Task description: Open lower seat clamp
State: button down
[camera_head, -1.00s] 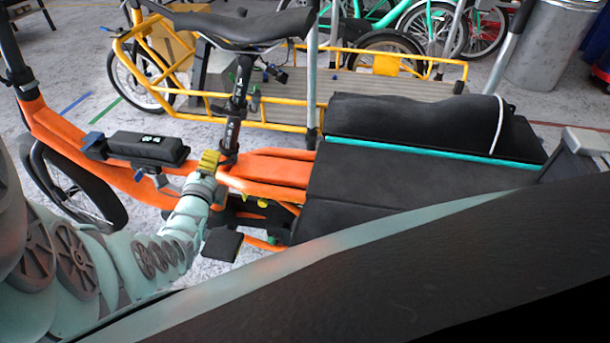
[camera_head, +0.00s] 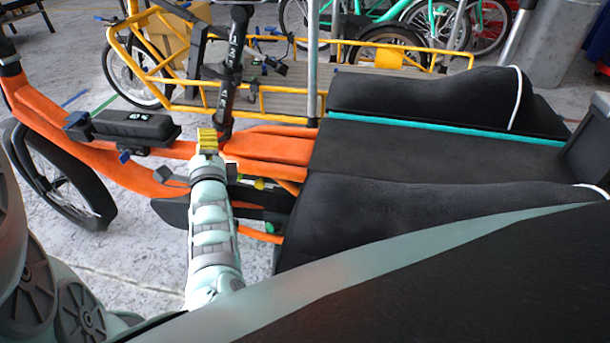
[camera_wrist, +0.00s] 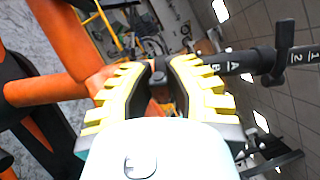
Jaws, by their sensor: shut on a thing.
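My gripper (camera_head: 207,141) has yellow ridged fingers and is beside the foot of the black seat post (camera_head: 227,95) on the orange bike frame. In the wrist view, my gripper (camera_wrist: 160,72) has its fingers closed around a small dark part of the lower seat clamp (camera_wrist: 158,80). Most of the clamp is hidden by the fingers, so I cannot tell whether its lever is open. The post (camera_wrist: 240,62), marked with letters and numbers, runs to the right from the fingertips. A black upper clamp (camera_wrist: 285,50) sits further along it.
The orange frame tube (camera_head: 265,142) runs beside my gripper. A black battery pack (camera_head: 135,126) is to the left, and a black padded cargo deck (camera_head: 400,148) is to the right. A yellow cargo bike (camera_head: 280,100) stands behind.

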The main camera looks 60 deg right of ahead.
jog(key=shift+s+d+f+n+t+y+b, duration=0.1)
jog(key=shift+s+f+n+t+y+b, duration=0.2)
jog(key=shift+b, duration=0.75)
jog(key=shift+r+n+t+y+b, duration=0.3)
jog(key=shift+t+b, duration=0.05)
jog(key=shift+t, duration=0.05)
jog(key=c, duration=1)
grip_release()
jog(key=shift+s+f, duration=0.15)
jog(key=shift+s, duration=0.1)
jog(key=shift+c, duration=0.2)
jog(key=shift+o, duration=0.7)
jog(key=shift+w, duration=0.15)
jog(key=v, duration=1.2)
